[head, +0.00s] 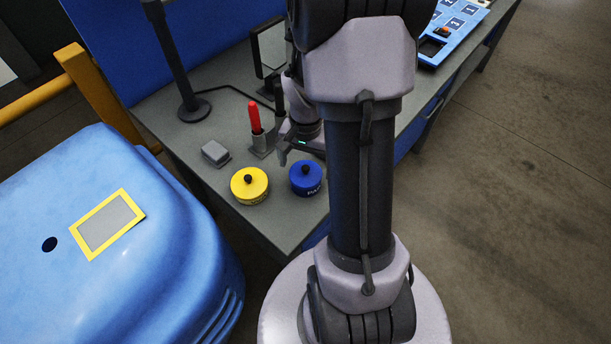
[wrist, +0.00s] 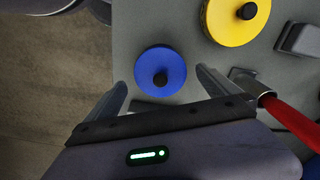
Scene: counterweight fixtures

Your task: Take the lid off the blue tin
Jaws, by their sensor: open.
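The blue tin (head: 306,180) stands upright near the front corner of the grey table, with its round blue lid (head: 305,172) on and a black knob on top. In the wrist view the blue lid (wrist: 161,70) with its dark knob lies ahead of my gripper, roughly between the lines of the two fingers. My gripper (wrist: 158,90) is open and empty, with one finger on each side. In the head view my gripper (head: 292,155) is just behind the blue tin, partly hidden by my arm. I cannot tell its exact height above the lid.
A yellow tin (head: 249,187) with a black knob stands close left of the blue one. A red-handled tool (head: 255,119) stands in a holder behind, near a small grey block (head: 215,153). A black post (head: 192,105) and a large blue machine (head: 130,260) are at left.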

